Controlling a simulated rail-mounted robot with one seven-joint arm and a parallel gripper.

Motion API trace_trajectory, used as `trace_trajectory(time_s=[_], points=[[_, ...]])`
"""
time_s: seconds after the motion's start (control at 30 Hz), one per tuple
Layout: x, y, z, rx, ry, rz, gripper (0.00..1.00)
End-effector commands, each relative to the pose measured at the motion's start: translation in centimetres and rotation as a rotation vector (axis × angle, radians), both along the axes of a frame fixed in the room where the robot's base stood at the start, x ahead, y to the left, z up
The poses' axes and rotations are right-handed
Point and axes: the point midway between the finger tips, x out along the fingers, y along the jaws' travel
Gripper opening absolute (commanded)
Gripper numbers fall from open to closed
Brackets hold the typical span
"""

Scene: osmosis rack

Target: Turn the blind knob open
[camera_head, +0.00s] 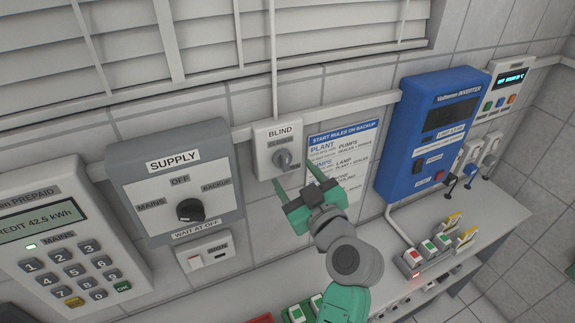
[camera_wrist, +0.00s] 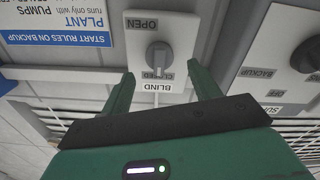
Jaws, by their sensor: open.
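The blind knob (camera_head: 283,160) is a grey round dial with a raised grip, on a white wall box (camera_head: 264,139) labelled BLIND. The knob also shows in the wrist view (camera_wrist: 158,56), where the picture is upside down. There its light pointer mark lies towards the CLOSED label; the OPEN label is on the opposite side. My green gripper (camera_head: 293,176) is open and empty, just in front of and below the box. In the wrist view my gripper's fingers (camera_wrist: 160,78) stand apart on either side of the knob's line, with no visible contact.
The grey SUPPLY switch box (camera_head: 230,180) is left of the blind box. A rules sign (camera_head: 345,137) and the blue inverter (camera_head: 400,150) are on the right. A thin vertical rod (camera_head: 272,60) runs above the box to the window blinds (camera_head: 130,40). A bench with coloured switches lies below.

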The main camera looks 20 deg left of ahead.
Motion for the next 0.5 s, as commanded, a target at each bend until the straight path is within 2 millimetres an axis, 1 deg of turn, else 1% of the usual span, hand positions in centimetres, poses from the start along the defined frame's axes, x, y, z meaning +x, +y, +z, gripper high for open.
trace_trajectory(time_s=[0.03, 0.2, 0.3, 0.5], points=[[0.7, 0.8, 0.3, -0.001, 0.001, 0.003, 0.62], [2.5, 2.7, 0.1, 0.000, 0.000, 0.001, 0.62], [3.0, 3.2, 0.1, -0.001, 0.001, 0.000, 0.62], [3.1, 3.3, 0.0, -0.001, 0.000, -0.001, 0.62]])
